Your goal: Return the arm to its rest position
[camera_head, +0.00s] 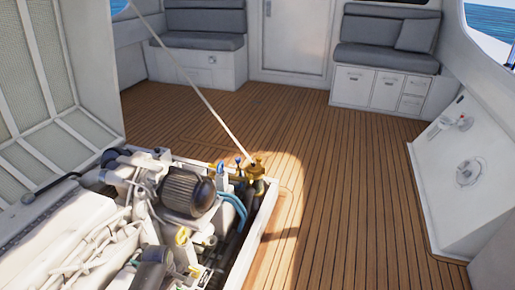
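Neither of my grippers shows in the head view, and I cannot make out either arm. The engine (185,192) sits in the open bay at the lower left, with a dark ribbed cylinder, blue hoses (232,207) and yellow-handled parts (182,237) on it. The raised hatch (35,100) stands open at the left, its panelled underside facing the bay. A thin pale rod (195,88) slants from the top of the view down to a brass-coloured fitting (257,165) at the bay's far right corner.
The plank deck (340,180) is clear to the right of the bay. Grey cushioned seats stand at the back left (203,42) and back right (385,57), with a white door (290,38) between them. A white side panel (470,175) bounds the right.

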